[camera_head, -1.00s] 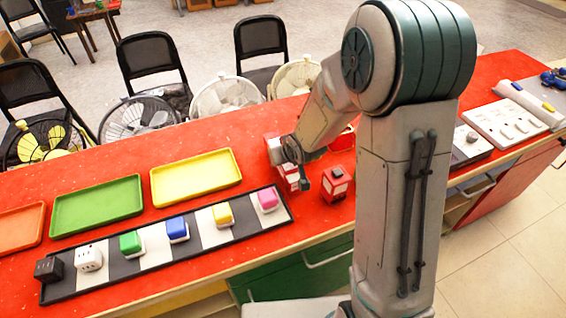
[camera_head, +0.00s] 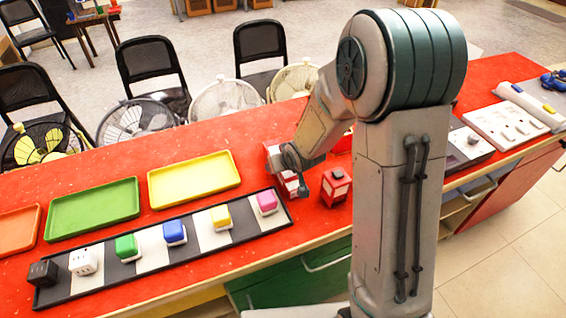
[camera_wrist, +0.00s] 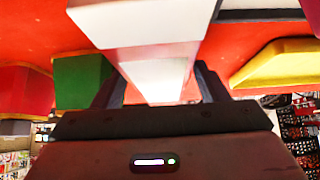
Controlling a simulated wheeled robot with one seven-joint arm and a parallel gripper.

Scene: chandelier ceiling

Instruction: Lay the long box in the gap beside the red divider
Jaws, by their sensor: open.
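A long white-and-red box (camera_wrist: 145,25) fills the upper middle of the wrist view, with its narrowing end between my fingers. My gripper (camera_wrist: 158,88) is open, one finger on each side of this box; whether they touch it I cannot tell. In the head view my gripper (camera_head: 302,191) is low over the red counter, beside a red-and-white block (camera_head: 288,182). A separate red block with a pale face (camera_head: 336,185) stands just right of it. I cannot tell which red piece is the divider, and my arm hides part of this area.
A striped strip (camera_head: 200,248) with several coloured cubes lies along the front left. Yellow (camera_head: 194,180), green (camera_head: 94,208) and orange (camera_head: 18,228) trays lie behind it. A green block (camera_wrist: 80,82) is left of the box. White panels (camera_head: 500,122) lie far right.

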